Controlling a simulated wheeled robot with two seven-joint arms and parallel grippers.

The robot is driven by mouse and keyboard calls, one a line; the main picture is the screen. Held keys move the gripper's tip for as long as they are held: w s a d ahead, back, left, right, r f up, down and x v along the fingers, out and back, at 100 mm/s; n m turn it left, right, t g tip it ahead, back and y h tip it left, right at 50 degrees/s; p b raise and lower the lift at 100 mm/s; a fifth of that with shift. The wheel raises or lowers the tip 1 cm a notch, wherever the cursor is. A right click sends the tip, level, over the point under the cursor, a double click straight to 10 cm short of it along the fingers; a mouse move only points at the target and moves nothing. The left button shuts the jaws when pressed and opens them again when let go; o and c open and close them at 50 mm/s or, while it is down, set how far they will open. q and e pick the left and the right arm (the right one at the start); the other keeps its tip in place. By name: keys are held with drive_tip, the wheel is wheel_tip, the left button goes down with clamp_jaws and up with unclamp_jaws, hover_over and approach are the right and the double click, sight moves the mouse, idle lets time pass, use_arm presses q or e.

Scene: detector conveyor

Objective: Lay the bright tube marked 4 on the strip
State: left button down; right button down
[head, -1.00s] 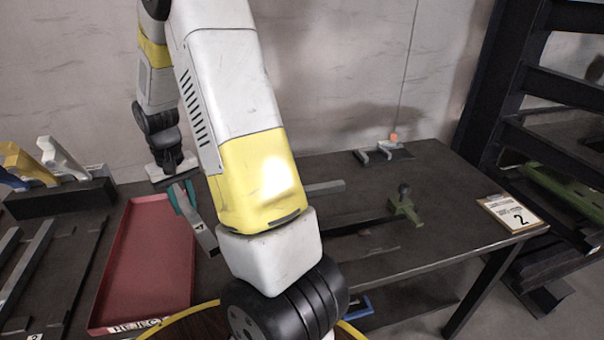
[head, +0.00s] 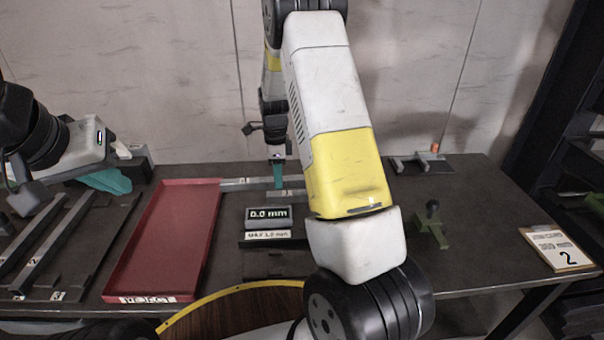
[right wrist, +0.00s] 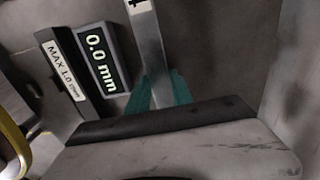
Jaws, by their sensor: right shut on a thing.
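The bright tube (right wrist: 150,50) is a pale square metal bar with a partly cut-off mark at its upper end in the right wrist view. It also shows in the head view (head: 245,184). My right gripper (head: 278,178) is shut on it, with the teal fingers (right wrist: 158,92) on either side. The tube lies roughly level behind the gauge. I cannot tell whether it touches what is below. A grey strip (head: 287,193) shows just in front of it, partly hidden by my right arm. My left gripper (head: 108,180) is at the left, its fingertips unclear.
A gauge reading 0.0 mm (head: 268,217) stands in front of the held tube, with a MAX label (head: 268,234). A red reject tray (head: 213,220) is left. More tubes (head: 45,245) lie further left.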

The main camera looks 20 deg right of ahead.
drive_tip(key=shift+w+d, duration=0.25)
drive_tip(key=shift+d, duration=0.1)
drive_tip(key=w+d, duration=0.1)
drive_tip(key=d, duration=0.3)
drive_tip(key=w+d+f, duration=0.1)
drive_tip(key=w+d, duration=0.1)
drive_tip(key=d, duration=0.3)
drive_tip(key=w+d, duration=0.2)
drive_tip(key=d, duration=0.3)
drive_tip(key=shift+w+d+f, duration=0.15)
drive_tip(key=shift+w+f, duration=0.05)
drive_tip(key=shift+f, duration=1.8)
drive_tip(key=shift+f, duration=0.1)
drive_tip(key=c, duration=1.5)
unclamp_jaws()
drive_tip(key=shift+f, duration=0.1)
drive_tip(key=o, duration=0.4)
